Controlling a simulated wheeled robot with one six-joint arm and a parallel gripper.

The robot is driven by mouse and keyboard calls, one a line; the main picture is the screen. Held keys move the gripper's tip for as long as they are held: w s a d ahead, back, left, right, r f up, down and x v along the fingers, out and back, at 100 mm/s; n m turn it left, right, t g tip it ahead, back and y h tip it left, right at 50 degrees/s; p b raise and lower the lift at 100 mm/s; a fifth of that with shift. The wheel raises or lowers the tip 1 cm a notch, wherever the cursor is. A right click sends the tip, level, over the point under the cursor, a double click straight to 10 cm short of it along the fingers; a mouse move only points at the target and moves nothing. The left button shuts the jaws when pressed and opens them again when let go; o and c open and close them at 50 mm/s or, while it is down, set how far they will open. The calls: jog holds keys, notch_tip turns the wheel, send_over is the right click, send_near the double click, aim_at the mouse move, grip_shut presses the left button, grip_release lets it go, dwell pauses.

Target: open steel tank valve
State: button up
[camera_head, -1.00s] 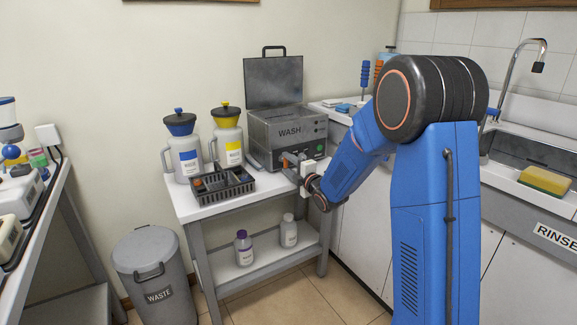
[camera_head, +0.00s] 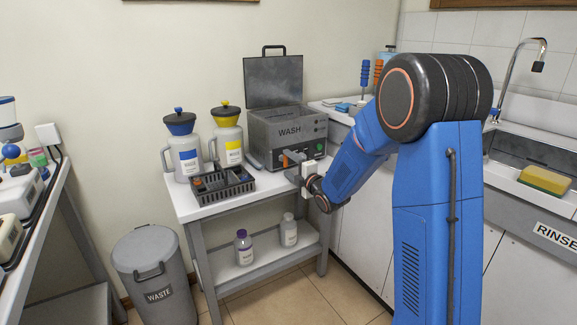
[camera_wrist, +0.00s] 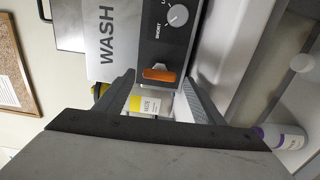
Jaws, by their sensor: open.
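The steel wash tank (camera_head: 272,126) stands on the small white table with its hinged lid raised. Its small orange valve handle (camera_wrist: 159,74) is on the dark front panel, and an orange bit of it (camera_head: 285,161) shows beside my gripper in the head view. My gripper (camera_head: 292,166) is at the tank's front. In the wrist view my gripper (camera_wrist: 160,82) is open, with one finger on each side of the handle. The handle appears near the fingertips, and I see a gap on both sides. I cannot tell whether anything touches.
A black caddy (camera_head: 223,186) sits left of my gripper, with blue-lidded (camera_head: 182,150) and yellow-lidded (camera_head: 226,137) jugs behind it. Two bottles stand on the lower shelf (camera_head: 265,257). The sink counter (camera_head: 545,195) lies to the right. The floor in front is clear.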

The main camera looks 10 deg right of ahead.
jog(key=v, duration=1.6)
jog(key=shift+s, duration=0.35)
jog(key=shift+r, duration=0.1)
jog(key=s+d+r+m+g+h, duration=0.1)
jog(key=s+d+m+g+h, duration=0.2)
jog(key=s+m, duration=0.4)
jog(key=s+d+m+g+h, duration=0.2)
jog(key=s+m+g+h, duration=0.15)
jog(key=s+m, duration=0.3)
jog(key=s+a+m+g, duration=0.1)
jog(key=s+m+g, duration=0.2)
jog(key=s, duration=0.9)
jog(key=s+a+f+m+g, duration=0.1)
jog(key=s+m, duration=0.4)
jog(key=s, duration=0.8)
jog(key=shift+a+g+y, duration=0.45)
jog(key=shift+a+g, duration=0.35)
jog(key=shift+g, duration=0.15)
jog(key=shift+f, duration=0.15)
